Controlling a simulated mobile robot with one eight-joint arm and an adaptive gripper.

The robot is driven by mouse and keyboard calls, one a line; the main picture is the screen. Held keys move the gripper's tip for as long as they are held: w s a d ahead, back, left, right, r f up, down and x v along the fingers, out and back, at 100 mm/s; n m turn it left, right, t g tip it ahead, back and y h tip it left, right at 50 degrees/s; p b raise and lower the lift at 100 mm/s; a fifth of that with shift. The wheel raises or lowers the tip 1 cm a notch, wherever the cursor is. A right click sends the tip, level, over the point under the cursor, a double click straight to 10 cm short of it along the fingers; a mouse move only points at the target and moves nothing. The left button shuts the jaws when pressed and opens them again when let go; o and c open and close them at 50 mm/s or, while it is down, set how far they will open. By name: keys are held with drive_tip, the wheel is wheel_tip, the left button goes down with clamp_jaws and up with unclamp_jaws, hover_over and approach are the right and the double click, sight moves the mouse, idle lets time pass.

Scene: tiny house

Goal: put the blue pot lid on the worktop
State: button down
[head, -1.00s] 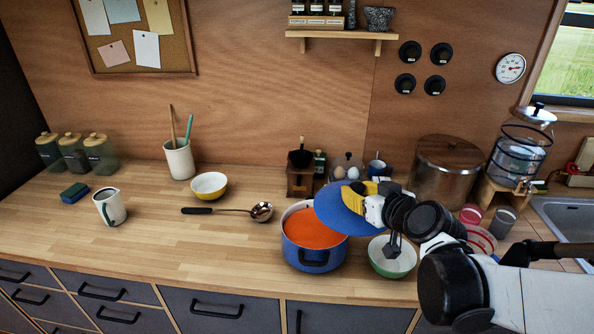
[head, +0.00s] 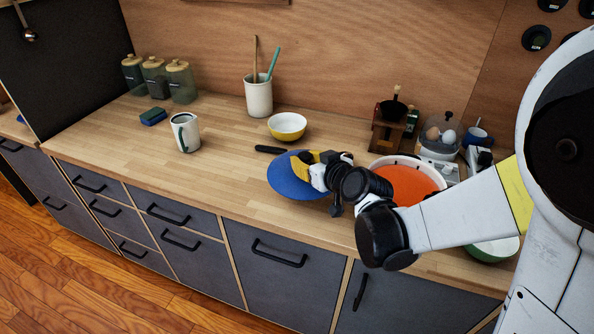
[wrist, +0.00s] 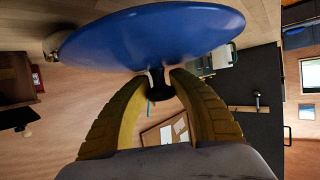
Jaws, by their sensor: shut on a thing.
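The blue pot lid (head: 292,176) is a flat blue disc, held in my gripper (head: 328,162) over the worktop (head: 225,160), left of the pot. In the wrist view the two yellow fingers are shut on the knob of the lid (wrist: 150,38). The lid looks tilted; whether it touches the worktop I cannot tell. The pot (head: 402,165) is open with orange-red contents, partly hidden behind my arm. The ladle's black handle (head: 268,149) shows just behind the lid, and the rest of the ladle is hidden.
A yellow and white bowl (head: 287,128), a utensil crock (head: 258,97), a white jug (head: 186,133) and a blue sponge (head: 153,117) stand on the worktop. A green and white bowl (head: 492,250) is at the right. The worktop's left front part is clear.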

wheel_tip(320, 180, down, 7)
drive_tip(key=b, duration=0.2)
drive_tip(key=shift+d+r+b, duration=0.1)
drive_tip(key=shift+b, duration=0.25)
drive_tip(key=c, duration=1.1)
unclamp_jaws()
drive_tip(key=shift+c, duration=0.2)
